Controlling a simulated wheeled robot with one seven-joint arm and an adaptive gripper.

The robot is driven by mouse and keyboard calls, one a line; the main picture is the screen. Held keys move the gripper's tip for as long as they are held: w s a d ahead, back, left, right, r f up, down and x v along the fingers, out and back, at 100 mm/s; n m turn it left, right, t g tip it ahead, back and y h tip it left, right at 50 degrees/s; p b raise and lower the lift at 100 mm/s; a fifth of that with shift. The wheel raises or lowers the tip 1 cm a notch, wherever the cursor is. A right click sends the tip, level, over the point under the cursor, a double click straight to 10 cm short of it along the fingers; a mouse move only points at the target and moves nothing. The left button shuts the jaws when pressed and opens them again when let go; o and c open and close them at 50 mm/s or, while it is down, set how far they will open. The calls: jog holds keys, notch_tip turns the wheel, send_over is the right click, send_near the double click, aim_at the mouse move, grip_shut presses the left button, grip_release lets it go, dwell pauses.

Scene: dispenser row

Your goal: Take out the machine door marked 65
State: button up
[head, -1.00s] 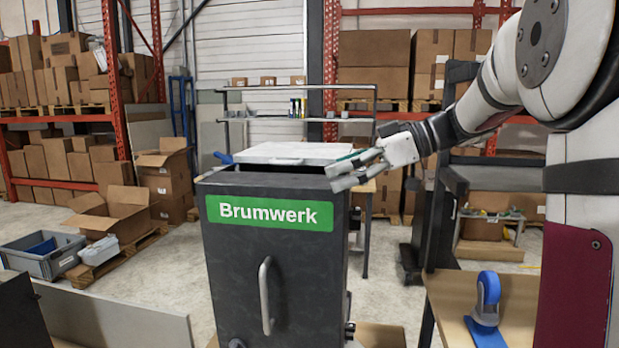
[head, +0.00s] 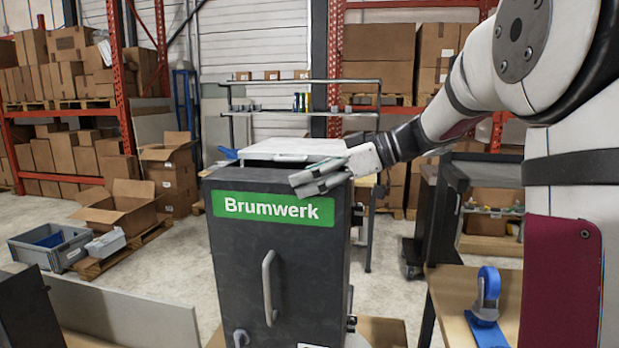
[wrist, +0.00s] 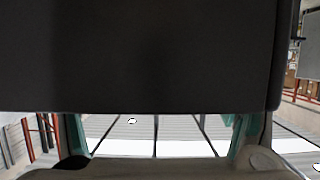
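A dark grey machine (head: 235,265) with a green "Brumwerk" sign (head: 265,207) stands in the middle of the head view. Its front has an upright metal bar handle (head: 268,288) and a small knob (head: 240,338) near the bottom edge. I see no mark 65. My gripper (head: 305,184) is in front of the machine's upper right, overlapping the sign's top edge, with its fingers apart and empty. In the wrist view the fingers (wrist: 158,135) show at left and right, widely spaced. A dark surface (wrist: 150,60), probably the machine, fills the upper part there.
A workbench with a blue tape dispenser (head: 488,295) is at the lower right. A pale panel (head: 125,315) and a dark block (head: 25,315) are at the lower left. A grey crate (head: 45,243) and open cartons (head: 120,208) lie behind on the left. Free floor lies between.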

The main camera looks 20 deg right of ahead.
jog(key=c, duration=1)
jog(key=shift+w+r, duration=0.1)
jog(key=shift+r, duration=0.15)
jog(key=shift+c, duration=0.2)
jog(key=shift+r, duration=0.75)
jog(key=shift+a+r, duration=0.1)
jog(key=shift+r, duration=0.65)
